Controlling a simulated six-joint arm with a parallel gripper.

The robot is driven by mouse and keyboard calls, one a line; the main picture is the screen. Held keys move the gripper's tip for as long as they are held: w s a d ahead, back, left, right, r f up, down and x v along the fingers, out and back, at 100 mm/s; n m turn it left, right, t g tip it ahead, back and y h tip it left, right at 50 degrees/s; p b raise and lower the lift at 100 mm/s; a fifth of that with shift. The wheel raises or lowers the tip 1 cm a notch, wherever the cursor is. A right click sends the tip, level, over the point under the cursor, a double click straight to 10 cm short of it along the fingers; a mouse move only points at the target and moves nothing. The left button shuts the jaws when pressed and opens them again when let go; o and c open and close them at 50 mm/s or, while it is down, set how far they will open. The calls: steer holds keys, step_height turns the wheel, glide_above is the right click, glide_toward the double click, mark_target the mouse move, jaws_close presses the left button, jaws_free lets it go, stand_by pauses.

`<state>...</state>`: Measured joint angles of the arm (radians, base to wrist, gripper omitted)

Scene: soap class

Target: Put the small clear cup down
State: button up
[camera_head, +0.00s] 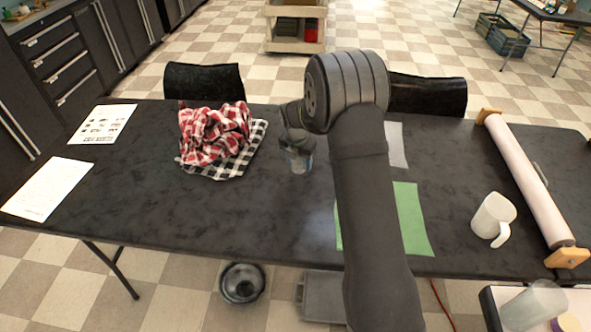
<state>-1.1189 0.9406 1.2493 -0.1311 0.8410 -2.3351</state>
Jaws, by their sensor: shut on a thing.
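The small clear cup (300,161) is near the middle of the dark table, at the end of my arm. My gripper (297,143) is shut on the cup from above and covers its upper part. The cup looks upright. I cannot tell whether its base touches the dark table (270,215) or hangs just above it.
A red-and-white checked cloth (212,133) lies crumpled on a black-and-white one (215,172), left of the cup. A green sheet (411,215), a white mug (493,218) and a paper roll (528,180) are right. Printed sheets (48,188) lie far left. The table's front middle is clear.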

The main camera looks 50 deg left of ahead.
mark_target(294, 178)
steer(key=shift+s+a+f, duration=0.45)
steer(key=shift+a+f, duration=0.1)
steer(key=shift+a, duration=0.2)
steer(key=shift+a+f, duration=0.1)
steer(key=shift+f, duration=1.9)
steer(key=shift+f, duration=0.15)
steer(key=o, duration=1)
steer(key=shift+c, duration=0.2)
steer(key=r, duration=0.4)
steer(key=s+r, duration=0.1)
steer(key=r, duration=0.7)
steer(key=shift+s+d+r, duration=0.15)
steer(key=shift+s+d, duration=0.2)
steer(key=shift+d, duration=0.05)
